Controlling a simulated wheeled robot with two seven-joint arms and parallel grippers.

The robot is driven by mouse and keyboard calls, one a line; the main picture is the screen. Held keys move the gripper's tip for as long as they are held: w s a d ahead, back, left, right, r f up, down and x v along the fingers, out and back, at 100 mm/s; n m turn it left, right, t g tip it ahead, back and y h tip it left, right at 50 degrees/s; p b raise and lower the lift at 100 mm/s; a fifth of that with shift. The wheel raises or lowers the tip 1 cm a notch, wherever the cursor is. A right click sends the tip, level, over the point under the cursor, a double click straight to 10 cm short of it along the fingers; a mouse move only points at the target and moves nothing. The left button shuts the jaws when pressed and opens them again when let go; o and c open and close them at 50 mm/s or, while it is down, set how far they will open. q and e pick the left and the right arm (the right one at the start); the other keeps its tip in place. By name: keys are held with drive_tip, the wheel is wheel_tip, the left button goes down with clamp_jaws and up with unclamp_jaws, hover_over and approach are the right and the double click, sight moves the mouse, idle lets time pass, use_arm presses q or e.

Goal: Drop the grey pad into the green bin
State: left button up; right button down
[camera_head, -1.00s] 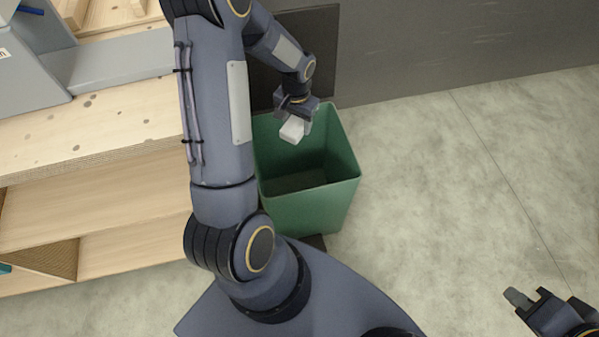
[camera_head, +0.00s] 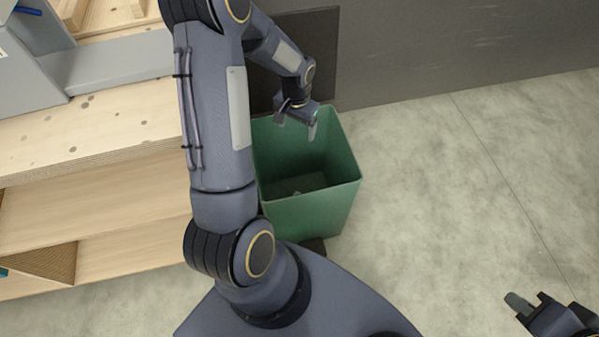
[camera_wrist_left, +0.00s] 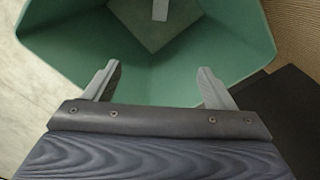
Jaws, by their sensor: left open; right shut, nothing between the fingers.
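The green bin (camera_head: 312,212) stands open on the floor beside the wooden bench. My left gripper (camera_head: 296,126) is open and empty over the bin's mouth. In the left wrist view its two fingers (camera_wrist_left: 158,68) are spread apart with nothing between them. The light grey pad (camera_wrist_left: 160,10) lies on the bottom of the bin, cut off by the top edge of that view. In the head view only a faint part of the pad shows over the bin's front rim. My right gripper (camera_head: 522,304) is shut and empty at the lower right, away from the bin.
A wooden bench (camera_head: 90,125) with shelves stands at the left, with a grey box (camera_head: 25,75) on top. A dark grey wall (camera_head: 430,45) runs behind the bin. The pale floor (camera_head: 440,190) to the right of the bin is clear.

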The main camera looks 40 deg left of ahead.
use_arm(q)
wheel_tip(320, 180, up, 7)
drive_tip(key=p, duration=0.1)
drive_tip(key=shift+r, duration=0.15)
idle(0.4)
drive_tip(key=s+d+r+t+h, duration=0.1)
drive_tip(key=s+d+r+t, duration=0.1)
drive_tip(key=s+d+r, duration=0.3)
drive_tip(key=s+d+r+t+h, duration=0.1)
drive_tip(key=s+d+r, duration=0.1)
drive_tip(key=s+r, duration=0.35)
drive_tip(key=s+d+r+t+h+p, duration=0.1)
drive_tip(key=s+d+r+t+h, duration=0.15)
drive_tip(key=s+d+r, duration=0.5)
wheel_tip(320, 180, up, 15)
drive_tip(key=s+p, duration=0.1)
drive_tip(key=p, duration=1.6)
drive_tip(key=shift+s+d+y, duration=0.2)
drive_tip(key=shift+s+y, duration=0.05)
drive_tip(key=shift+y, duration=0.1)
